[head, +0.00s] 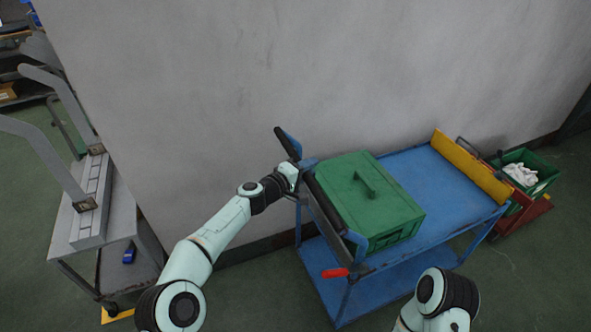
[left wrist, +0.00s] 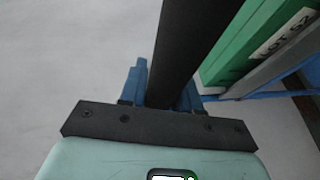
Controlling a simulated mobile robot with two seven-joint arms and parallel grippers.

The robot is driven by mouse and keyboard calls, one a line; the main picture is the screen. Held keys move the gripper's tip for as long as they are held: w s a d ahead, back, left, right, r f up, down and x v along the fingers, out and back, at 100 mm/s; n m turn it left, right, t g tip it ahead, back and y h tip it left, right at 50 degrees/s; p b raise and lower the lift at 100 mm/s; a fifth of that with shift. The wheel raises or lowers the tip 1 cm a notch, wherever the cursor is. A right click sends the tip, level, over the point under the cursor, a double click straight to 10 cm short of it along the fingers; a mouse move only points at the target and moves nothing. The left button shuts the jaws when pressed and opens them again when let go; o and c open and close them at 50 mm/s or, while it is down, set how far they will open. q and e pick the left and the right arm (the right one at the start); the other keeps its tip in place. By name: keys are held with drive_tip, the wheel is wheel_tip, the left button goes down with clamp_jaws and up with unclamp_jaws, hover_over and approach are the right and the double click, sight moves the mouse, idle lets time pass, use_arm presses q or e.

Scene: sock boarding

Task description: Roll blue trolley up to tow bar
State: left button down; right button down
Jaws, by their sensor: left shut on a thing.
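The blue trolley (head: 445,183) stands along the grey wall, with a lower shelf and a dark push handle (head: 327,215) at its left end. My left gripper (head: 301,168) is at the wall-side part of this handle. In the left wrist view, its blue fingers (left wrist: 162,88) are shut around the black handle bar (left wrist: 190,45). A green lidded box (head: 365,195) sits on the deck against the handle end. A yellow board (head: 470,167) stands across the far right end. I cannot make out the tow bar. My right gripper is out of view.
A red cart (head: 530,214) with a green bin (head: 535,162) of white cloth stands just beyond the trolley's right end. A grey metal table (head: 95,222) stands at left. The wall runs close behind.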

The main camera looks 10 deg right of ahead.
use_arm(q)
drive_tip(key=d, duration=0.2)
drive_tip(key=shift+w+d+r, duration=0.1)
drive_tip(key=shift+w+d, duration=0.2)
drive_tip(key=shift+d, duration=0.1)
drive_tip(key=shift+d+r, duration=0.1)
drive_tip(key=c, duration=0.9)
unclamp_jaws()
drive_tip(key=shift+d, duration=0.15)
drive_tip(key=shift+w, duration=0.1)
drive_tip(key=shift+f, duration=0.2)
